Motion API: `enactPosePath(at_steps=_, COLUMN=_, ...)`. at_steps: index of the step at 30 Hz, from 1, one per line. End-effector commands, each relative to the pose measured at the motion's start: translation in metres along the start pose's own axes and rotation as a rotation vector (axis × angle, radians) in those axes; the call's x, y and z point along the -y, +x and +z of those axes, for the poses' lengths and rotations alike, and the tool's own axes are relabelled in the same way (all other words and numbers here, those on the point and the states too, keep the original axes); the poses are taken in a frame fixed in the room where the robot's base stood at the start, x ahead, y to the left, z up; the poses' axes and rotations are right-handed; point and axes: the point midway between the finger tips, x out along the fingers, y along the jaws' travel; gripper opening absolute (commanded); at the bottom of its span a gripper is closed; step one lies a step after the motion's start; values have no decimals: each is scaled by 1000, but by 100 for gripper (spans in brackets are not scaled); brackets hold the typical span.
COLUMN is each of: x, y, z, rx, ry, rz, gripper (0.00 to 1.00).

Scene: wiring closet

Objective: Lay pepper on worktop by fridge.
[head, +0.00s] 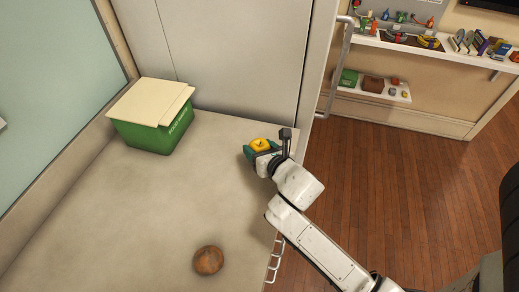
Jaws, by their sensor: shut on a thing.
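A yellow pepper (260,144) is held at the tip of my gripper (263,153). My gripper is shut on it near the right edge of the worktop (165,205), towards the back. I cannot tell whether the pepper touches the worktop or hangs just above it. A tall pale unit (240,55), which looks like the fridge, stands directly behind the worktop, with a long metal handle (337,70) at its right. The gripper hides the pepper's lower part.
A green box (155,134) with a cream board on top stands at the worktop's back left. A round brown item (208,260) lies near the front. The middle of the worktop is bare. Shelves (405,42) with small items hang at right, above the wooden floor (405,195).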

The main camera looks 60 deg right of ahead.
Motion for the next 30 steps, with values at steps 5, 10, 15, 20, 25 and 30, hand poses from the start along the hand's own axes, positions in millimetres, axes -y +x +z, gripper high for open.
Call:
enactPosePath(at_steps=5, x=0, y=0, z=-1, rx=3, ry=0, rz=2, gripper=27)
enactPosePath(at_steps=10, x=0, y=1, z=-2, rx=2, ry=-1, rz=2, gripper=27)
enactPosePath(at_steps=15, x=0, y=1, z=-4, rx=1, ry=0, rz=1, gripper=72)
enactPosePath(at_steps=20, x=0, y=1, z=-3, rx=1, ry=0, rz=1, gripper=87)
enactPosePath(at_steps=25, x=0, y=1, z=-3, rx=1, ry=0, rz=1, gripper=87)
enactPosePath(at_steps=30, x=0, y=-2, z=-2, rx=0, ry=-1, rz=1, gripper=87)
